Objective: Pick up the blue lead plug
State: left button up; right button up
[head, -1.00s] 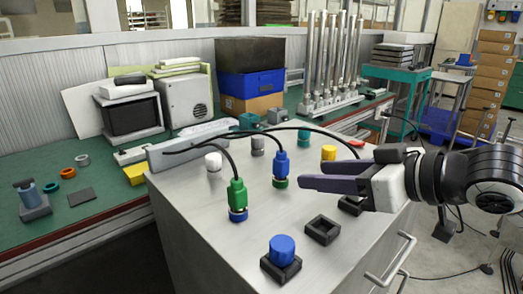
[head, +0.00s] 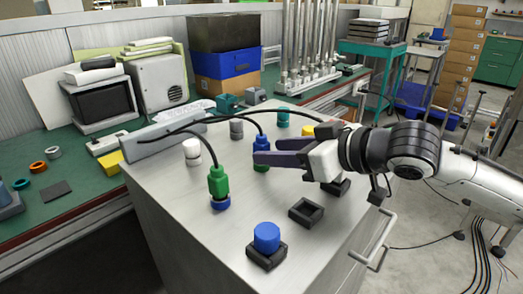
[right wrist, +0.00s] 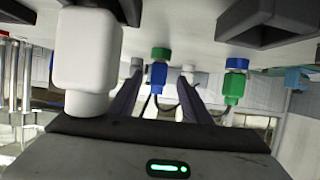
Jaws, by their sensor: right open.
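The blue lead plug (head: 261,142) stands upright in a green socket on the metal cabinet top, with a black cable leaving its top. My right gripper (head: 265,152) is open and level, reaching in from the right, with its dark fingers at the plug. The lower finger hides part of the plug and socket in the head view. In the right wrist view, which is upside down, the blue plug (right wrist: 157,76) appears between the two fingers (right wrist: 160,85). It is not gripped; I cannot tell how deep between them it sits. My left gripper is not in view.
A green lead plug (head: 217,180) stands in a blue socket nearer the front left. A blue cap on a black block (head: 266,257) and an empty black holder (head: 306,211) are in front. A white cylinder (head: 192,152) stands at left. The front left cabinet top is clear.

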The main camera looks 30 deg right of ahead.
jog(key=shift+x, duration=2.55)
jog(key=shift+d+f, duration=0.1)
jog(key=shift+f, duration=0.05)
jog(key=shift+c, duration=0.5)
grip_shut()
